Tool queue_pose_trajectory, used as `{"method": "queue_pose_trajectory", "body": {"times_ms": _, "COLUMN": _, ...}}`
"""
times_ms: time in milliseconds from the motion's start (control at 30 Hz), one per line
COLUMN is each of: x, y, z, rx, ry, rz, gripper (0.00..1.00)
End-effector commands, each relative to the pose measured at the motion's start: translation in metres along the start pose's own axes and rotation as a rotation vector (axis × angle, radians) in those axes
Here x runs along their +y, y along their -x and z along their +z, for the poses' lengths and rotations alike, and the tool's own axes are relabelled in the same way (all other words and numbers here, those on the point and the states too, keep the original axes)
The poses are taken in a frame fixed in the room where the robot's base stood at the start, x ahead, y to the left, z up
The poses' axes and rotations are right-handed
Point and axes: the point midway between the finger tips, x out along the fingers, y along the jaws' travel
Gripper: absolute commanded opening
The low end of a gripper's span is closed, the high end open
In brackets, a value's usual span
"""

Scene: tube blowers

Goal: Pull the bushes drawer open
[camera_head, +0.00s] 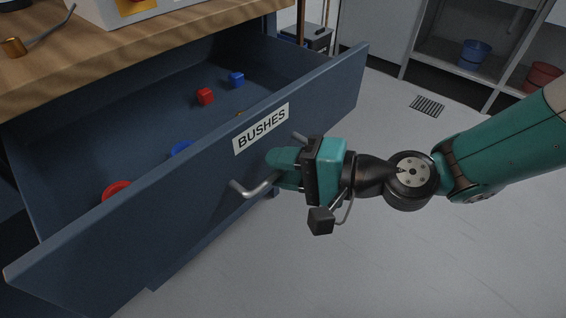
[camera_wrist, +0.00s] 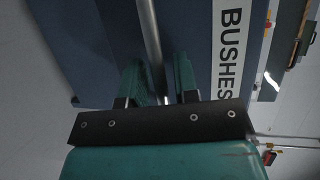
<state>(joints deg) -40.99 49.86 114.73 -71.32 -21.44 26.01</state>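The bushes drawer (camera_head: 190,205) is dark blue and stands pulled well out of the bench. Its front carries a white label (camera_head: 261,129) reading BUSHES, also seen in the wrist view (camera_wrist: 229,50). A grey bar handle (camera_head: 258,189) is fixed to the front. My gripper (camera_head: 283,168) is at the handle, in front of the drawer. In the wrist view its two teal fingers (camera_wrist: 160,80) stand on either side of the handle bar (camera_wrist: 152,40). They look spread wider than the bar. The middle of the handle is partly hidden by my gripper in the head view.
Inside the drawer lie a red block (camera_head: 205,96), a blue block (camera_head: 236,79), a red round piece (camera_head: 116,189) and a blue piece (camera_head: 182,147). The wooden bench top (camera_head: 110,60) is above. Shelves with a blue bucket (camera_head: 474,54) stand behind. Grey floor is clear at right.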

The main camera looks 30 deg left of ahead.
Motion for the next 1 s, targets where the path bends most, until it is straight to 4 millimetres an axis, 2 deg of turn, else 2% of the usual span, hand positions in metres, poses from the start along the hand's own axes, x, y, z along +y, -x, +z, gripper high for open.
{"method": "queue_pose_trajectory", "body": {"times_ms": 567, "x": 0.0, "y": 0.004, "z": -0.001, "rx": 0.004, "ry": -0.001, "rz": -0.001, "gripper": 0.37}}
{"method": "queue_pose_trajectory", "body": {"times_ms": 667, "x": -0.001, "y": 0.015, "z": -0.002, "rx": 0.006, "ry": -0.002, "rz": 0.0, "gripper": 0.37}}
{"method": "queue_pose_trajectory", "body": {"times_ms": 767, "x": -0.001, "y": 0.035, "z": -0.002, "rx": 0.008, "ry": -0.005, "rz": -0.002, "gripper": 0.37}}
{"method": "queue_pose_trajectory", "body": {"times_ms": 1000, "x": -0.001, "y": 0.097, "z": -0.002, "rx": 0.01, "ry": -0.005, "rz": -0.002, "gripper": 0.37}}
